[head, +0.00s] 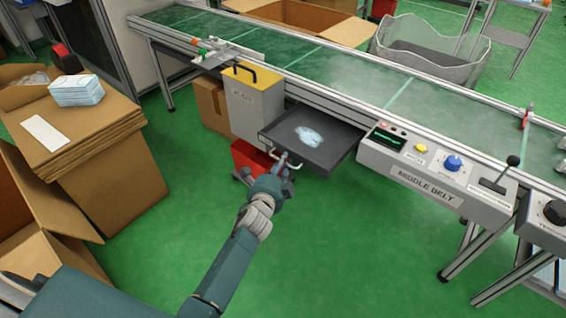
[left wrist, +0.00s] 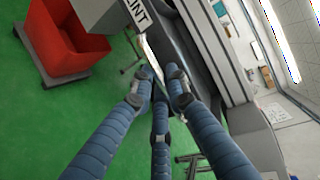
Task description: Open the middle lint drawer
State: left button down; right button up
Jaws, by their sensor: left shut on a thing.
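The lint drawer (head: 312,138) is a dark, shallow tray pulled out from under the conveyor in the head view, with a pale clump of lint (head: 308,135) lying in it. Its light handle (head: 293,164) is on the front face. My left gripper (head: 283,162) is at that handle and shut on it. In the left wrist view the fingers of my left gripper (left wrist: 162,78) close around the handle, beside the drawer front with its LINT label (left wrist: 135,12). The fingers hide part of the handle. My right gripper is not in view.
A red bin (head: 250,160) stands on the floor left of the drawer; it also shows in the left wrist view (left wrist: 65,38). The MIDDLE BELT control panel (head: 430,170) is right of the drawer. Cardboard boxes (head: 120,165) stand at the left. The green floor in front is clear.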

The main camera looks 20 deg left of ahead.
pick_arm(q)
jog(key=c, duration=1.7)
grip_release()
jog(key=s, duration=0.4)
jog(key=s+r, duration=0.1)
jog(key=s, duration=0.3)
jog(key=s+r, duration=0.1)
jog(key=s, duration=0.2)
jog(key=shift+s+d+r, duration=0.1)
jog(key=shift+s+d, duration=0.25)
jog(key=shift+s, duration=0.05)
